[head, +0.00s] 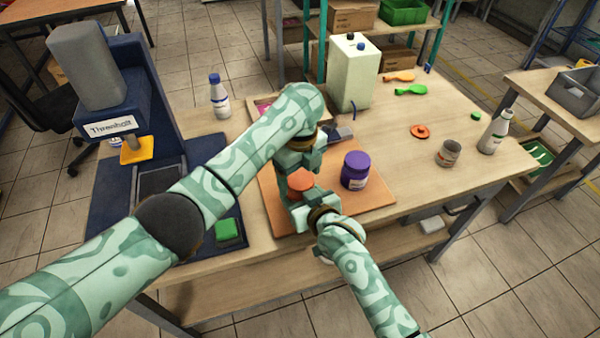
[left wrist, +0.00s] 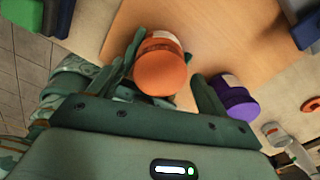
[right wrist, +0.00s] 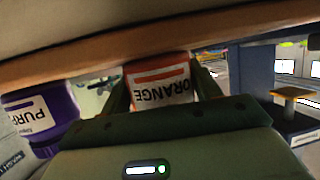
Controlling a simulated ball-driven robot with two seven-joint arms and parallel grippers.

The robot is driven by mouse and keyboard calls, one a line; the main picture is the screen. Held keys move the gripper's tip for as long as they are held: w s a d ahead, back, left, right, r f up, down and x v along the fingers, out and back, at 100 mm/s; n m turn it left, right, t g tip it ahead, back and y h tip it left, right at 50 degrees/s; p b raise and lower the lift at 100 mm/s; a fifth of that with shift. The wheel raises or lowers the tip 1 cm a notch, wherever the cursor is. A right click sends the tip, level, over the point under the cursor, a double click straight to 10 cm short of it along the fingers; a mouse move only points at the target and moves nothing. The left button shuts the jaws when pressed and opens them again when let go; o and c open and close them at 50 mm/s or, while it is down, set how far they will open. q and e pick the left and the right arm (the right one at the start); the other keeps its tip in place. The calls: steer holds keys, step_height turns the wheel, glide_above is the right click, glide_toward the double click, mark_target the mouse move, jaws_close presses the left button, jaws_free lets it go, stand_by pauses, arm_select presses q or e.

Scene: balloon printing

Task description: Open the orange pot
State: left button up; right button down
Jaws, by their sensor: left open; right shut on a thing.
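The orange pot (head: 301,181) stands upright on the orange-brown board, partly hidden by my arms. Its round orange top (left wrist: 161,73) shows in the left wrist view and seems to be a lid seated on it. Its label reading "ORANGE" (right wrist: 162,92) is upside down in the right wrist view. My right gripper (right wrist: 163,85) is shut on the pot's body from the side. My left gripper (left wrist: 168,85) is open, above the pot, with its fingers on either side of the top and a gap at the right finger.
A purple pot (head: 355,170) stands close to the right on the board (head: 372,198). A dark blue press (head: 150,90) stands at left, with a green block (head: 227,230) on its base. A white canister (head: 353,75), grey cup (head: 448,153) and flat orange piece (head: 419,131) stand farther off.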

arm_select(q)
steer(key=c, duration=1)
steer(key=n, duration=0.6)
steer(key=shift+n, duration=0.4)
steer(key=o, duration=1.1)
steer(key=shift+c, duration=0.2)
steer(key=shift+r, duration=0.1)
